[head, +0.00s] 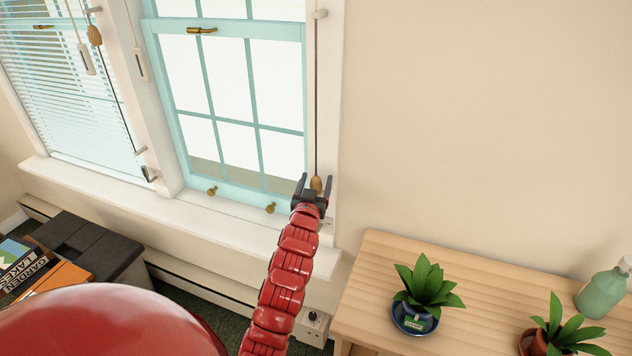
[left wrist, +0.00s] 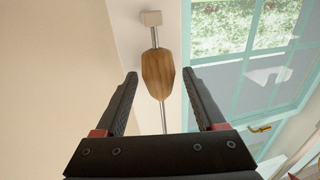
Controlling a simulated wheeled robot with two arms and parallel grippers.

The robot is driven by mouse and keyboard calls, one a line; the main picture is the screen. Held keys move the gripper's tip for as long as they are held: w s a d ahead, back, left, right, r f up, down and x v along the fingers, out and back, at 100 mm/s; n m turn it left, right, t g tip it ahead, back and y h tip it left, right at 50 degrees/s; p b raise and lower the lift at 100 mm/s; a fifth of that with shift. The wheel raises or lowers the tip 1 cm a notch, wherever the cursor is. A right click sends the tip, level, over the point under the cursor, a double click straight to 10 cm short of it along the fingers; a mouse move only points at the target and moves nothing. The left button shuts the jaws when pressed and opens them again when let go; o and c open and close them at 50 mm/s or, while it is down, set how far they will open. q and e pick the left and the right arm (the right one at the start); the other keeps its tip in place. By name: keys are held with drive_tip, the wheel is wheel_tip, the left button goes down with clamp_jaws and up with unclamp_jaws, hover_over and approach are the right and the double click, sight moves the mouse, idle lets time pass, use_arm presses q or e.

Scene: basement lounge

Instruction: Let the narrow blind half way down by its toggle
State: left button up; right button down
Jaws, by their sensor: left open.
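A small wooden toggle (head: 317,184) hangs on a dark cord (head: 316,100) down the right side of the right window. My left gripper (head: 314,180) is open at this toggle, one finger to each side. In the left wrist view the brown faceted toggle (left wrist: 158,73) shows between the fingertips, with a gap on both sides. A pale cleat (left wrist: 151,18) lies beside the cord there. No lowered slats cover the right window's panes in view. My right gripper is not in view.
The left window has a lowered slatted blind (head: 72,105) and its own wooden toggle (head: 95,35). A white sill (head: 110,190) runs below both windows. A wooden table (head: 385,270) with potted plants (head: 428,282) and a green bottle (head: 603,294) stands right.

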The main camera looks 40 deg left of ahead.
use_arm(q)
drive_tip(key=shift+c, duration=0.4)
clamp_jaws()
drive_tip(key=shift+r, duration=0.1)
idle(0.8)
